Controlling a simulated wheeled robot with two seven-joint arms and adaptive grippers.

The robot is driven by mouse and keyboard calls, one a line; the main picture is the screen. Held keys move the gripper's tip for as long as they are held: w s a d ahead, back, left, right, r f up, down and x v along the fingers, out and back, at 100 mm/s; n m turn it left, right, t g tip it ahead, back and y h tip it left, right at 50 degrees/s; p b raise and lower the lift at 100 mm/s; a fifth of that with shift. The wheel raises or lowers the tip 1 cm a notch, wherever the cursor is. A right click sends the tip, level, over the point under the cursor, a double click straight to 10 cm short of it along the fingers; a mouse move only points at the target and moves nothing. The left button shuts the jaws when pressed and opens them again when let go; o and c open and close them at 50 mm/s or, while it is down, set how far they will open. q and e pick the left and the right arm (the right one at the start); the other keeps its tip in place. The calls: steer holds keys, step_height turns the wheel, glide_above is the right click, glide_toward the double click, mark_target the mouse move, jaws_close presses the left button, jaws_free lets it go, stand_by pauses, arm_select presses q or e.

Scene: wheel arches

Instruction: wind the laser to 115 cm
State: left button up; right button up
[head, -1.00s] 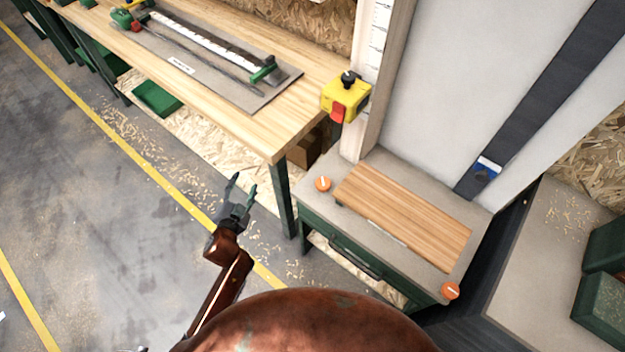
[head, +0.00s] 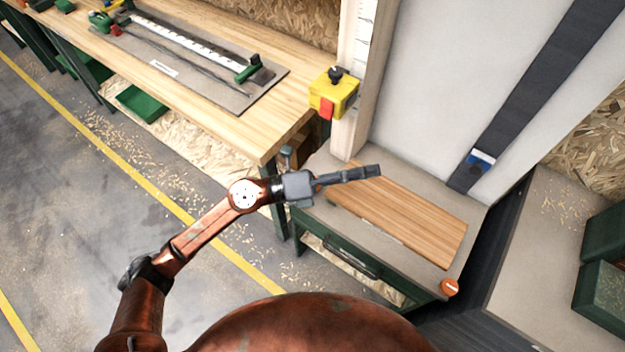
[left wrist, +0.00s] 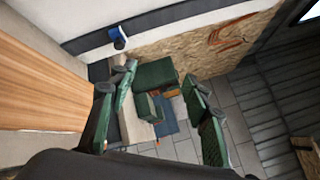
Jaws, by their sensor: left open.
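A yellow box (head: 333,95) with a black knob (head: 335,74) on top and a red front part sits on a pale upright post; it looks like the laser. A white scale (head: 360,45) with dark marks runs up the post above it; its numbers are too small to read. My left gripper (head: 372,172) is stretched out to the right over the bench, below and right of the yellow box and apart from it. In the left wrist view its two green fingers (left wrist: 160,90) stand apart with nothing between them. My right gripper is not in view.
A dark strip with a blue-and-white piece (head: 480,161) crosses the grey panel. A wooden workbench (head: 225,115) stands left. Green boxes (head: 603,300) are at right.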

arm_select(q)
step_height(320, 180, down, 13)
steer(key=w+a+m+g+y, duration=0.25)
steer(key=m+y, duration=0.35)
steer(key=y, duration=0.3)
steer(key=w+a+f+t+y, duration=0.25)
steer(key=w+a+y, duration=0.45)
steer(key=a, duration=0.4)
steer(key=shift+m+h, duration=0.3)
steer(key=shift+h, duration=0.1)
steer(key=b+x, duration=0.1)
steer(key=x, duration=0.6)
steer(key=shift+f+b, duration=0.3)
steer(key=shift+b, duration=0.1)
steer(key=shift+w+d+f, duration=0.15)
steer(key=shift+d+f, duration=0.1)
steer(key=shift+f, duration=0.15)
steer(key=shift+c, duration=0.4)
steer(key=c, duration=0.8)
